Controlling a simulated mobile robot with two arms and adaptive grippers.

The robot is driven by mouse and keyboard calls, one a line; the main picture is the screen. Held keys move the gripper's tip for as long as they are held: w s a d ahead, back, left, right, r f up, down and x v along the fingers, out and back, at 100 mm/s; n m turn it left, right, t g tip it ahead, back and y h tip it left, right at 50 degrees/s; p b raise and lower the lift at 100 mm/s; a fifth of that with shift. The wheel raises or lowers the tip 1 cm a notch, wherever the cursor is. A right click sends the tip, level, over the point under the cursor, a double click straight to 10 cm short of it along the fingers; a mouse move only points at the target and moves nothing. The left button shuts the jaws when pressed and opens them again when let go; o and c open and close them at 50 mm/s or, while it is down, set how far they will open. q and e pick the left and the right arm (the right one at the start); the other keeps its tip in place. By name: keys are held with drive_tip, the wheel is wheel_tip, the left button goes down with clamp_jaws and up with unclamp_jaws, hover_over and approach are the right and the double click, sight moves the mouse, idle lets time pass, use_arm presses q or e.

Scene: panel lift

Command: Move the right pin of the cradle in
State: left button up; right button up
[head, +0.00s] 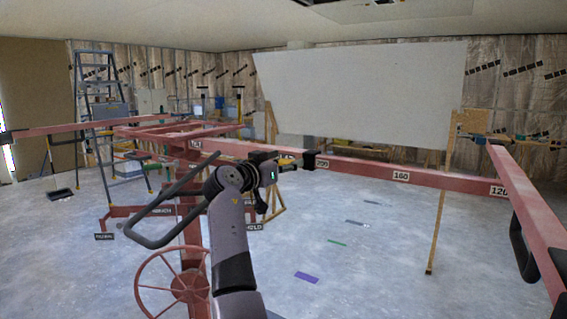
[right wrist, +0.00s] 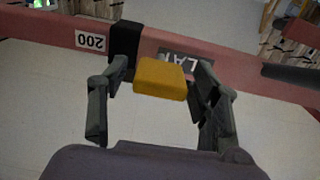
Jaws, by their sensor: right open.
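The cradle's red crossbar (head: 370,171) runs across the head view and shows in the right wrist view (right wrist: 225,68). A black collar (head: 308,161) sits on it beside the 200 mark, and the collar shows in the right wrist view (right wrist: 122,50). A yellow pin (right wrist: 160,78) stands out beside the collar; it also shows in the head view (head: 288,161). My right gripper (head: 283,166) is at the pin. In the right wrist view the right gripper (right wrist: 155,88) has its fingers on either side of the pin, with gaps. My left gripper is not in view.
A white panel (head: 365,92) stands tilted behind the crossbar. A red handwheel (head: 186,284) and the red mast (head: 192,215) stand left of my arm. Another red arm (head: 525,208) reaches forward at the right. A stepladder (head: 100,110) stands at the back left. The middle floor is mostly clear.

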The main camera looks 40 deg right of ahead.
drive_tip(key=v, duration=1.2)
